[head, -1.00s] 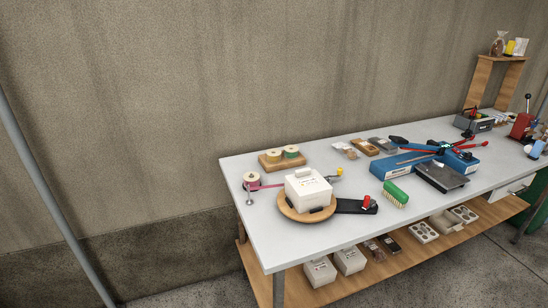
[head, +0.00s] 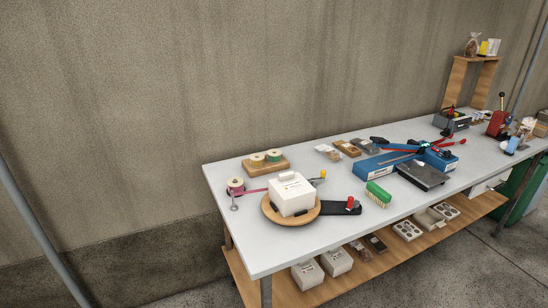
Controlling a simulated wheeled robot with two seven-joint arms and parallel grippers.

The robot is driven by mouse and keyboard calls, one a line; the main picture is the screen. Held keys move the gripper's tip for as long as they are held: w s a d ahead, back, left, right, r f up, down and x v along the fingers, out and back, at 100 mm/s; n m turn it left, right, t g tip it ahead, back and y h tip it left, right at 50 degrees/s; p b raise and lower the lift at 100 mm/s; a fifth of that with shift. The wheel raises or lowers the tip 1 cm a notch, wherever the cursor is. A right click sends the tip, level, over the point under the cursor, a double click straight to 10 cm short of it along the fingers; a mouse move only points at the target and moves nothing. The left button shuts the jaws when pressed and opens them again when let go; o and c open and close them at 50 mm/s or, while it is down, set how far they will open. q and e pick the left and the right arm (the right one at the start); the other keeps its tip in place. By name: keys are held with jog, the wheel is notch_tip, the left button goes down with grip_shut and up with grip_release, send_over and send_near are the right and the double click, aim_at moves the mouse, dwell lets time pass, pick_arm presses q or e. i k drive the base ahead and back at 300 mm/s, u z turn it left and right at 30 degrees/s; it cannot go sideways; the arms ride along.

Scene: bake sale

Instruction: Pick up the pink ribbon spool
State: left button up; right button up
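The pink ribbon spool (head: 236,185) stands at the far left end of the white table, next to a small metal post. A strip of pink ribbon (head: 256,190) runs from it to the right, to a white box (head: 291,194). The box sits on a round wooden turntable (head: 276,217). Neither of my grippers is in the head view.
A wooden block with two spools (head: 278,168) lies behind the ribbon spool. A green brush (head: 378,194), a blue device (head: 376,166) and a black-and-red lever (head: 347,207) stand to the right. The table's front left corner (head: 250,262) is bare.

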aim_at(238, 187)
jog(key=k, duration=0.35)
jog(key=u, duration=1.55)
jog(key=i, duration=1.1)
jog(key=z, duration=0.15)
